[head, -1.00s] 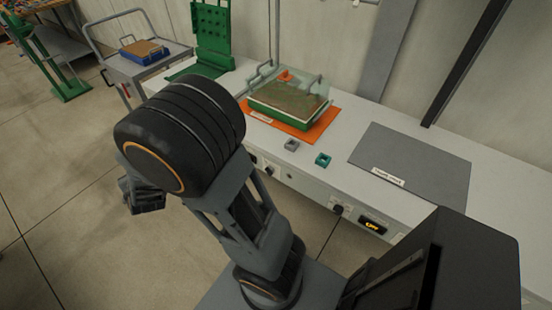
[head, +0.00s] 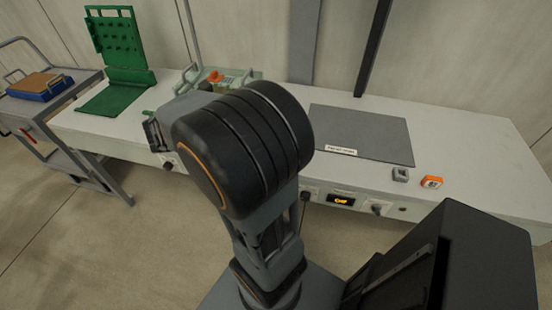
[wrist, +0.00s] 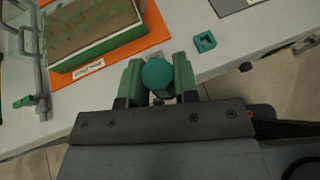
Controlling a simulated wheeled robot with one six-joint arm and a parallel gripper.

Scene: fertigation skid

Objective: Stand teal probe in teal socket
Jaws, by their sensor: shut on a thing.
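The teal probe shows end-on as a round teal top (wrist: 157,74) in the wrist view. My gripper (wrist: 158,80) is shut on it, with a green finger on each side. The teal socket (wrist: 205,42), a small square block with a dark opening, sits on the bench to the upper right of the probe, apart from it. In the head view my arm hides the socket and the probe; part of my gripper (head: 154,134) shows at the bench's front edge. The probe's lower end is hidden.
A green tray of brown soil (wrist: 100,38) stands on an orange mat (wrist: 152,32) left of the socket. On the bench (head: 470,160), a grey panel (head: 362,132), a grey block (head: 400,174) and an orange block (head: 431,182) lie right. A cart (head: 75,150) stands left.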

